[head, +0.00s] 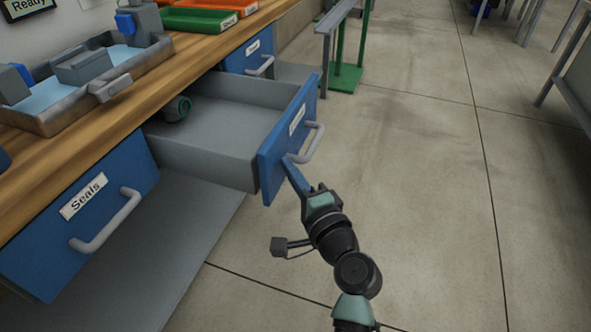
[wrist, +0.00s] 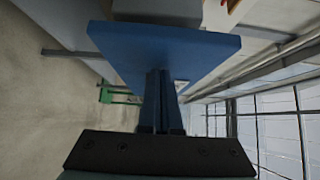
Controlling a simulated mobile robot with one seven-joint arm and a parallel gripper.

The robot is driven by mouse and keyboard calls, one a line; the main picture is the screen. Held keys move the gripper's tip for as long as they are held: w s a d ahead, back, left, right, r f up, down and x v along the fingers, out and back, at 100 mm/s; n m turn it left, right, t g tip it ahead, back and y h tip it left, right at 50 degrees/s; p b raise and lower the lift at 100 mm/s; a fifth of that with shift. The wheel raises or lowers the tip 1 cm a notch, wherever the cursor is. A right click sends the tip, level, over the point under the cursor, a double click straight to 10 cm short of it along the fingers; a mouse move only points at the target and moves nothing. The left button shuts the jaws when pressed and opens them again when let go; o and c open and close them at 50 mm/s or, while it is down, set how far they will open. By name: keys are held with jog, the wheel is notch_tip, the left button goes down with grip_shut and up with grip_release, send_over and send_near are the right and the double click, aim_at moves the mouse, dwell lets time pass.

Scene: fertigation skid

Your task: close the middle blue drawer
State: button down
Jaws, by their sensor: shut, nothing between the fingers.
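The middle blue drawer (head: 272,165) is pulled well out from under the wooden bench in the head view. Its blue front carries a label and a grey bar handle (head: 315,143). A dark green round part (head: 177,108) lies inside at the back. My gripper (head: 292,170) is shut and empty, with its blue fingertips at the outer face of the drawer front, just left of the handle's lower end. In the wrist view, the shut fingers (wrist: 160,85) point at the blue drawer front (wrist: 165,48). Whether the tips touch it I cannot tell.
The Seals drawer (head: 85,215) at left and another blue drawer (head: 250,52) behind are shut. A metal tray (head: 120,84) and green and orange bins (head: 198,18) stand on the bench (head: 60,165).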

jog(key=w+a, duration=0.2)
jog(key=a, duration=0.4)
jog(key=w+a+p, duration=0.1)
jog(key=w+a, duration=0.1)
jog(key=a, duration=0.5)
jog(key=w+a+p, duration=0.1)
jog(key=w+a, duration=0.1)
jog(key=a, duration=0.5)
jog(key=shift+w+a, duration=0.1)
jog(key=shift+w, duration=0.2)
